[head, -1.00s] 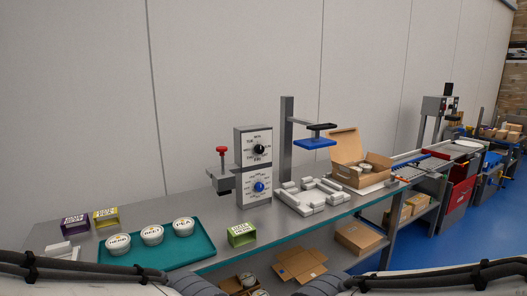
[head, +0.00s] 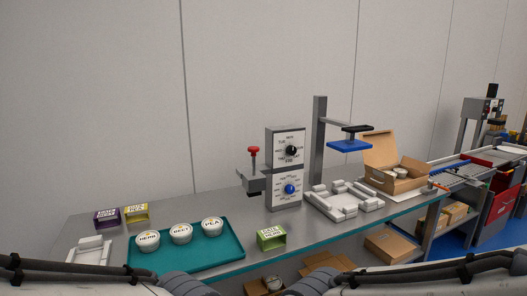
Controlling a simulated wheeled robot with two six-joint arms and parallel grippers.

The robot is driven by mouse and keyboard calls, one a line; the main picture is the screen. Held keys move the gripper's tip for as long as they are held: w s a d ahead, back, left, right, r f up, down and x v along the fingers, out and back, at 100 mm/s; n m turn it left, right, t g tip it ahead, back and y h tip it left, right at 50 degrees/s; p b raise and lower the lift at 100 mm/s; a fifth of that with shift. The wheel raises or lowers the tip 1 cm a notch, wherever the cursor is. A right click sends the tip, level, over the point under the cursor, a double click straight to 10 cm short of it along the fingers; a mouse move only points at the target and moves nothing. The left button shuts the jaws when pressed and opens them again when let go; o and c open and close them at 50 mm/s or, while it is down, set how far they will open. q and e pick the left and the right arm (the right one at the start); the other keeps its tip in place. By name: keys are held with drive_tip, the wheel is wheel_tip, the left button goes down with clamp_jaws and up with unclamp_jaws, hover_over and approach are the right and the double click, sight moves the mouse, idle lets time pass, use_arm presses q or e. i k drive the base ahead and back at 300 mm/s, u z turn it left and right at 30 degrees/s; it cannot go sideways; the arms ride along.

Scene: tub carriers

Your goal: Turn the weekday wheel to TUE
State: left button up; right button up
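The weekday wheel, a black knob (head: 291,150) on a white lettered dial, sits in the upper part of a grey upright box (head: 269,165) on the bench. The lettering around it is small; I cannot surely read which day it points to. A second dial with a blue knob (head: 290,188) sits below it on the same box. My two arms show only as links along the bottom edge, left and right. Neither gripper is in view.
A red-topped lever device (head: 253,152) stands just left of the dial box. A teal tray (head: 190,262) holds three labelled tubs. A green carrier (head: 271,237), white fixture (head: 345,202), blue-plated post (head: 349,146) and open carton (head: 392,179) share the bench (head: 220,212).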

sight(291, 150)
drive_tip(key=u, duration=0.45)
drive_tip(key=i, duration=0.9)
drive_tip(key=z, duration=0.4)
